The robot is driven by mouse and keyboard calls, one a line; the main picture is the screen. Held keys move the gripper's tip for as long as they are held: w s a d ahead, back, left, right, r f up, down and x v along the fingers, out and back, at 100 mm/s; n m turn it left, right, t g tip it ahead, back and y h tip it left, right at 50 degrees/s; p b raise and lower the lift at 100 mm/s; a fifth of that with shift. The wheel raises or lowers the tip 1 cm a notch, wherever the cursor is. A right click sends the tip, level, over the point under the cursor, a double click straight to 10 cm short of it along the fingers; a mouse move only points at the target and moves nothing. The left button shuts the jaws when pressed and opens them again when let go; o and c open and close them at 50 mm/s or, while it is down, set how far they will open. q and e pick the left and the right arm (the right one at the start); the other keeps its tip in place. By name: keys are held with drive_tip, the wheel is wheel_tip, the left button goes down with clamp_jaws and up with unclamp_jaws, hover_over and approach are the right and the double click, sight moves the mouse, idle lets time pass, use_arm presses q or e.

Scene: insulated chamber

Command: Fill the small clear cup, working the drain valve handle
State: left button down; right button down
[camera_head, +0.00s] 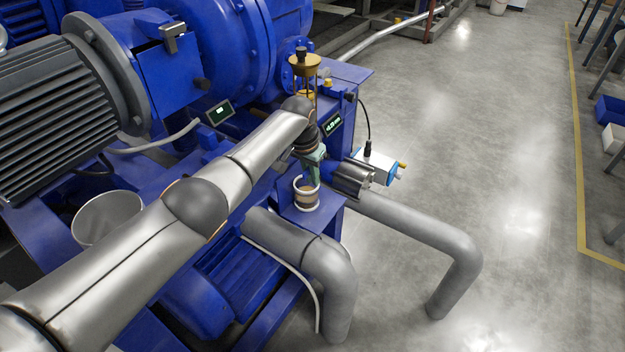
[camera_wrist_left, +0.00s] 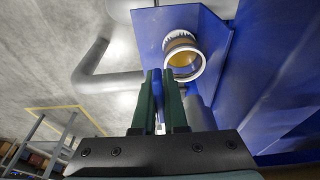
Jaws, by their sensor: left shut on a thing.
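The small clear cup (camera_head: 306,197) stands upright on a blue ledge, with a pale rim and amber-brown colour inside. It also shows in the wrist view (camera_wrist_left: 184,62), just beyond the fingertips. I cannot tell how high any liquid stands in it. My left gripper (camera_head: 315,172), with green fingers, is beside and slightly above the cup. In the wrist view its fingers (camera_wrist_left: 162,80) are closed on a narrow blue piece (camera_wrist_left: 157,92), which appears to be the drain valve handle. The valve body is mostly hidden by my arm and fingers. My right gripper is not in view.
A brass-topped fitting (camera_head: 304,65) rises behind my wrist. A grey bucket (camera_head: 107,217) stands left of my arm. Open floor (camera_head: 500,150) lies right of the machine.

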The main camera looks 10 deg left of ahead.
use_arm(q)
drive_tip(key=shift+s, duration=0.15)
drive_tip(key=shift+f, duration=0.1)
idle(0.4)
drive_tip(key=c, duration=1.2)
unclamp_jaws()
drive_tip(key=shift+c, duration=0.2)
drive_tip(key=shift+r, duration=0.2)
drive_tip(key=w+d+r+p+v, duration=0.1)
drive_tip(key=w+p+v, duration=0.1)
drive_tip(key=v, duration=0.8)
hover_over(306, 171)
drive_tip(key=shift+w, duration=0.2)
drive_tip(key=shift+s+r, duration=0.15)
drive_tip(key=shift+r, duration=0.45)
